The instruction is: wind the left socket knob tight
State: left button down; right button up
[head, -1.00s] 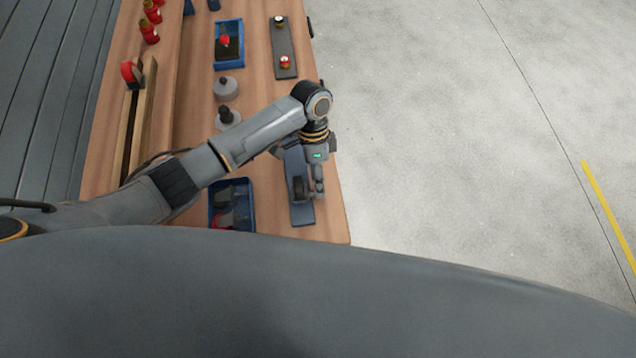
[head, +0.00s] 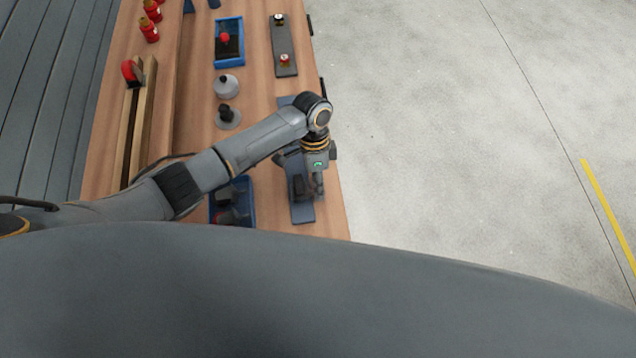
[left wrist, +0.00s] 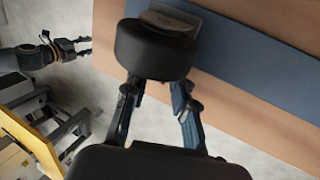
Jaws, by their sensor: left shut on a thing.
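The left socket knob is a thick black round knob (left wrist: 155,50), seen at the top centre of the left wrist view. It sits over a blue-grey plate (left wrist: 250,52), which also shows in the head view (head: 303,213) near the table's right edge. My left gripper (head: 314,190) points down over this plate. In the left wrist view its two fingers (left wrist: 158,92) are shut on the knob, one on each side. In the head view the gripper mostly hides the knob. My right gripper (left wrist: 88,46) shows at the left of the left wrist view, away from the plate, its fingers apart and empty.
A second grey plate (head: 284,50) with small knobs lies farther up the wooden table (head: 262,120). Blue bins (head: 241,60), grey round pieces (head: 226,87) and red bottles (head: 149,32) stand left of it. Open floor (head: 450,150) lies to the right.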

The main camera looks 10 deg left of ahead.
pick_arm(q)
jog(key=shift+w+f+g+b, duration=0.15)
jog(key=shift+f+g+b, duration=0.05)
jog(key=shift+g+b, duration=0.35)
jog(key=g+b, duration=0.1)
jog(key=b, duration=0.1)
jog(key=g+h+b, duration=0.1)
jog(key=g+b, duration=0.1)
jog(key=b, duration=0.1)
jog(key=shift+w+f+h+b, duration=0.25)
jog(key=shift+f+h+b, duration=0.05)
jog(key=shift+f+b, duration=0.05)
jog(key=shift+a+r+g+b, duration=0.1)
jog(key=shift+r+g+b, duration=0.05)
jog(key=shift+g+b, duration=0.65)
jog(key=shift+w+g+h, duration=0.1)
jog(key=shift+g+h, duration=0.15)
jog(key=shift+h, duration=0.05)
jog(key=c, duration=1.1)
grip_release()
